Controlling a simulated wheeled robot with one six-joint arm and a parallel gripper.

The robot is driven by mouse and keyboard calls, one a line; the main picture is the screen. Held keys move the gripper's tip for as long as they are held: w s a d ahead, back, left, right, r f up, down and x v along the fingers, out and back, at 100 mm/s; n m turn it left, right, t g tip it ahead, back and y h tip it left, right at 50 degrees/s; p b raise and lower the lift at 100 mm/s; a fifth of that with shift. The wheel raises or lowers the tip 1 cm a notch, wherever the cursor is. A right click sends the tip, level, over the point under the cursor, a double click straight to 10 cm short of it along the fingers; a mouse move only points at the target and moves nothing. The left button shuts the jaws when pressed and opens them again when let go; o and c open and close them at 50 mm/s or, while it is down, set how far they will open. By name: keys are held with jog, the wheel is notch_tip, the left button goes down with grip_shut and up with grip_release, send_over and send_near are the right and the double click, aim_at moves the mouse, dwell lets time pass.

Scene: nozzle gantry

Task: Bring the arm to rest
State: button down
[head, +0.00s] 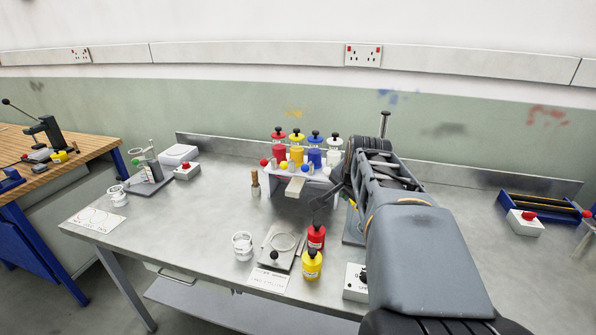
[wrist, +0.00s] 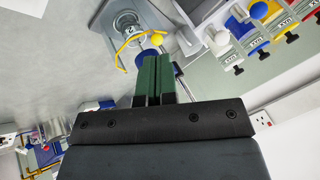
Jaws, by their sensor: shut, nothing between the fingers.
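My arm (head: 410,235) reaches in from the lower right of the head view, over the steel bench (head: 185,240). Beyond the fingertips is a curved yellow piece (wrist: 127,50) by a grey round-based fixture (wrist: 127,22). I cannot tell whether the fingers touch the yellow piece.
A rack of bottles, including a red one (head: 279,153) and a blue one (head: 314,157), stands behind the arm. A loose red bottle (head: 316,238) and yellow bottle (head: 312,265) stand left of it. Bare steel lies at the bench's left middle.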

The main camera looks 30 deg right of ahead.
jog(key=s+a+f+n+y, duration=0.1)
jog(key=s+a+f+n, duration=0.1)
jog(key=a+n, duration=0.3)
jog(key=s+a+f+n+g+y+p, duration=0.1)
jog(key=s+a+f+n, duration=0.2)
jog(key=a, duration=0.5)
jog(key=s+a+f+n+g+y+p, duration=0.1)
jog(key=s+a+f+n, duration=0.1)
jog(key=a+f+n, duration=0.2)
jog(key=a+n, duration=0.2)
jog(key=a, duration=0.1)
jog(key=shift+s+a+f+n, duration=0.15)
jog(key=shift+s+a+n, duration=0.15)
jog(key=shift+s+n, duration=0.1)
